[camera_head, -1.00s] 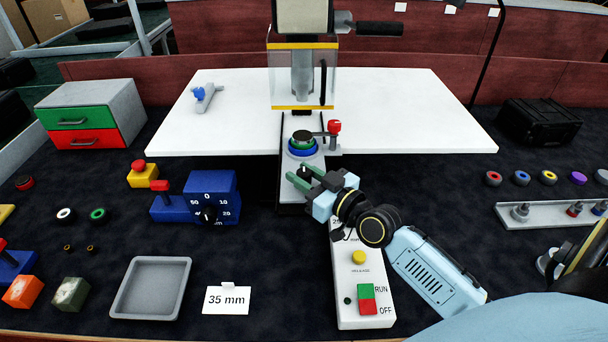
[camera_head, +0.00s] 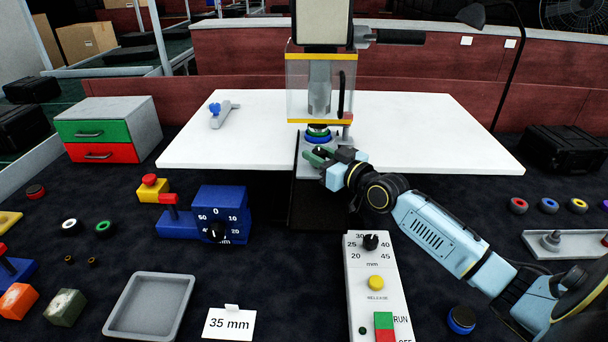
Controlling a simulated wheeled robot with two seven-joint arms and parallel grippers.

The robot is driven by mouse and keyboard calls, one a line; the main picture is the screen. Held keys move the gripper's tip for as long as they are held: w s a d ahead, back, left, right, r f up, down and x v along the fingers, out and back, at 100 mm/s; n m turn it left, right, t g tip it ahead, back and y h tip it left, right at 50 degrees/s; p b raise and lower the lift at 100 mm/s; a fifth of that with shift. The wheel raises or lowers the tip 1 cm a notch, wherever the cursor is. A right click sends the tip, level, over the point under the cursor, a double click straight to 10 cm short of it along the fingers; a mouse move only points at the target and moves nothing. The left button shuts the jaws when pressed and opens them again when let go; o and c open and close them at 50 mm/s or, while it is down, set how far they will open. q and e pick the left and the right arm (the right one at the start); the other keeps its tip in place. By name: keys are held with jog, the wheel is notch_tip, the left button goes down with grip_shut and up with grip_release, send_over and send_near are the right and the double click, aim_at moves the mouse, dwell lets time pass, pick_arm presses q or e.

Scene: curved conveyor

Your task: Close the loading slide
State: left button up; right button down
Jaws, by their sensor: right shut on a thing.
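The grey loading slide (camera_head: 310,170) sits in its dark rail (camera_head: 318,212), at the front of the white table and beneath the press. The blue ring fixture (camera_head: 318,139) on the slide is just below the lower edge of the clear guard (camera_head: 320,90). My right gripper (camera_head: 320,153) reaches in from the right and is shut at the slide's front, on what appears to be its handle. The fingers and gripper body hide most of that handle. The red knob beside the fixture is partly hidden by the guard's edge. My left gripper is out of view.
A white control panel (camera_head: 376,290) with a dial and buttons stands below my right arm. A blue dial unit (camera_head: 218,215), a grey tray (camera_head: 150,305) and a 35 mm card (camera_head: 229,323) are to the left. The white table (camera_head: 430,135) is mostly clear.

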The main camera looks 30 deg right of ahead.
jog(key=shift+d, duration=0.1)
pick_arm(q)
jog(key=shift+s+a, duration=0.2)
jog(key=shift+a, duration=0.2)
pick_arm(e)
jog(key=shift+r, duration=0.1)
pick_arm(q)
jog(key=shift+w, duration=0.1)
pick_arm(e)
jog(key=c, duration=1.3)
grip_release()
jog(key=shift+w, duration=0.1)
jog(key=shift+o, duration=1.1)
jog(key=shift+w+d, duration=0.1)
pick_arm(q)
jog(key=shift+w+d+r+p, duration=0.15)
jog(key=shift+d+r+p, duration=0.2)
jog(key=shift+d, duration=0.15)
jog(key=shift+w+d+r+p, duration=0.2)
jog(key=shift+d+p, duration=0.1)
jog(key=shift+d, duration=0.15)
pick_arm(e)
jog(key=s+d, duration=0.2)
jog(key=s, duration=1.1)
jog(key=shift+s, duration=0.2)
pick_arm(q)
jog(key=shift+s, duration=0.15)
